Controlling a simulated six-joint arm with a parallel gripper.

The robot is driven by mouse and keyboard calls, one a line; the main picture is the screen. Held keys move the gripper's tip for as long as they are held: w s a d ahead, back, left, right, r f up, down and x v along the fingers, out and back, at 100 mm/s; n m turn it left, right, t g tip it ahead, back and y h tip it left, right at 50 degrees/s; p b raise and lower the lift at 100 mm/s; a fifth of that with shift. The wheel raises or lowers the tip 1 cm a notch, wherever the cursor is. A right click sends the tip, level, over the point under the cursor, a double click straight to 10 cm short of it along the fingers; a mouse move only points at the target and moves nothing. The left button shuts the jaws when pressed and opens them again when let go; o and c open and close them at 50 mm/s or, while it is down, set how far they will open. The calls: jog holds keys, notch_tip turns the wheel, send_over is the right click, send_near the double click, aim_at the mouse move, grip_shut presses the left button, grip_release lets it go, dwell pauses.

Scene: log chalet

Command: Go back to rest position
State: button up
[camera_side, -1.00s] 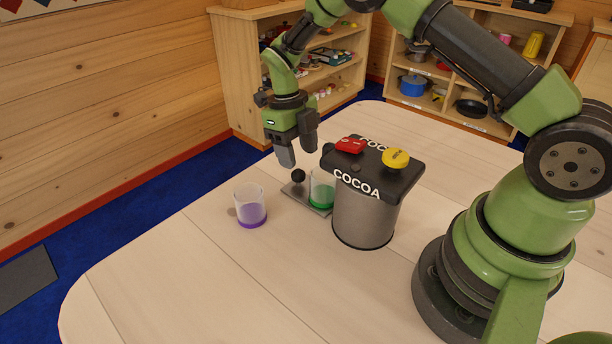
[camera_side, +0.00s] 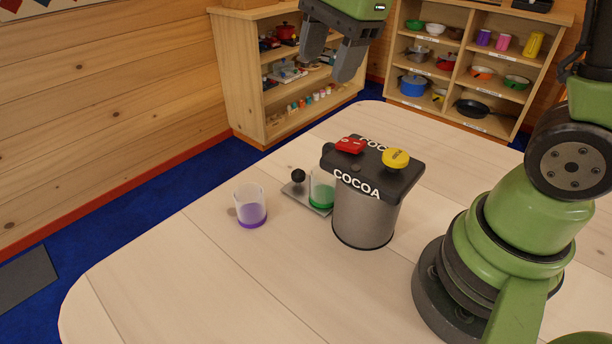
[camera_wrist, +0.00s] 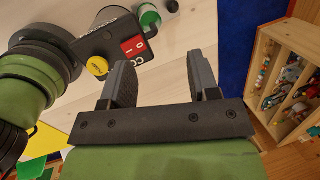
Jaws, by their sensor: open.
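My gripper (camera_side: 332,52) is open and empty, raised high above the far side of the table at the top of the side view. Its two fingers also show spread apart in the wrist view (camera_wrist: 161,82). The cocoa machine (camera_side: 364,215) stands on the table (camera_side: 190,285) below it, with a red switch (camera_side: 349,145) and a yellow knob (camera_side: 396,159) on its dark top. A clear cup with a green base (camera_side: 322,190) stands on the machine's small metal plate. A clear cup with a purple base (camera_side: 250,207) stands on the table to the left.
A wooden shelf (camera_side: 240,85) with toys stands behind the table at the left, and another shelf (camera_side: 455,60) with pots and cups at the back right. The front left of the table is clear. Blue carpet (camera_side: 100,238) lies around it.

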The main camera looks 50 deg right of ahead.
jog(key=s+r+n+t, duration=0.2)
jog(key=s+n, duration=0.5)
jog(key=s+a+r+n+t+y, duration=0.1)
jog(key=s+n+t, duration=0.1)
jog(key=s+n, duration=0.4)
jog(key=shift+s+a+r+n+t, duration=0.3)
jog(key=shift+s+r+n, duration=0.1)
jog(key=shift+n, duration=0.8)
